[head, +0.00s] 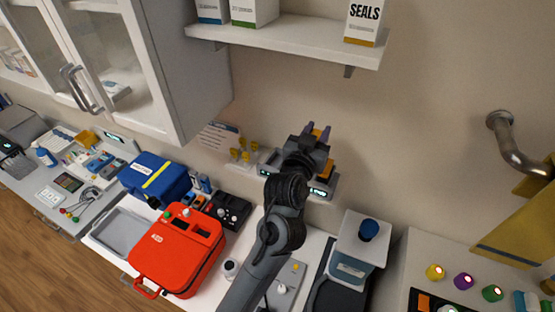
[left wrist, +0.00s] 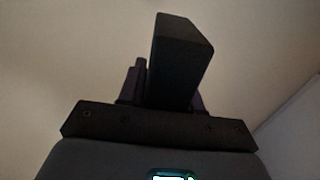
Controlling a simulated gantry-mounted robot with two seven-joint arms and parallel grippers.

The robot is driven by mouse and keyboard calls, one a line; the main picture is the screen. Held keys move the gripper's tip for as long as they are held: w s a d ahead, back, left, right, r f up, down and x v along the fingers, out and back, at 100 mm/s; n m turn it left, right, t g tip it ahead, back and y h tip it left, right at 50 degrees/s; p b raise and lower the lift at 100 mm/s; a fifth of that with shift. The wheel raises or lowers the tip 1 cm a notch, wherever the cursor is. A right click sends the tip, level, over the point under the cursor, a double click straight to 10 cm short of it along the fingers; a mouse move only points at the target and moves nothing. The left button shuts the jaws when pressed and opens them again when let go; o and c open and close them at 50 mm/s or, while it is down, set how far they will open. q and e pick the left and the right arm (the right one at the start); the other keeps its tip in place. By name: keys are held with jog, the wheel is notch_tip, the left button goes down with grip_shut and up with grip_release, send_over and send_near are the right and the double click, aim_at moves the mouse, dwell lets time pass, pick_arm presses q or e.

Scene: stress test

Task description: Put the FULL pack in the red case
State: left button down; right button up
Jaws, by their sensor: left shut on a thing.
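My left gripper (head: 316,134) is raised in front of the wall, above the back of the bench. It is shut on a dark block-shaped pack, which shows between its fingers in the left wrist view (left wrist: 178,62). In the head view the pack is mostly hidden by the gripper, with orange-yellow bits showing there. No charge mark on the pack can be read. The red case (head: 178,252) stands on the bench to the left of my arm, with dark openings in its top. My right gripper is not in view.
A device with a lit display (head: 320,190) stands behind my arm. A blue case (head: 155,178), a grey tray (head: 120,229) and a dark unit (head: 232,211) surround the red case. A white machine (head: 355,250) stands to the right. A shelf (head: 290,38) hangs above.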

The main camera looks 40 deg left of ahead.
pick_arm(q)
jog(key=a+f, duration=0.2)
jog(key=a, duration=0.2)
jog(key=a+f+p, duration=0.1)
jog(key=a+f, duration=0.1)
jog(key=a, duration=0.1)
jog(key=a+f+p, duration=0.1)
jog(key=a+f, duration=0.1)
jog(key=a, duration=0.2)
jog(key=shift+w+a+f, duration=0.3)
jog(key=shift+w+f, duration=0.05)
jog(key=shift+f, duration=0.05)
notch_tip(320, 180, down, 2)
jog(key=shift+f+p, duration=0.1)
jog(key=shift+p, duration=0.7)
jog(key=shift+f+p, duration=0.35)
jog(key=shift+f, duration=0.4)
jog(key=shift+f, duration=0.2)
jog(key=c, duration=0.8)
grip_release()
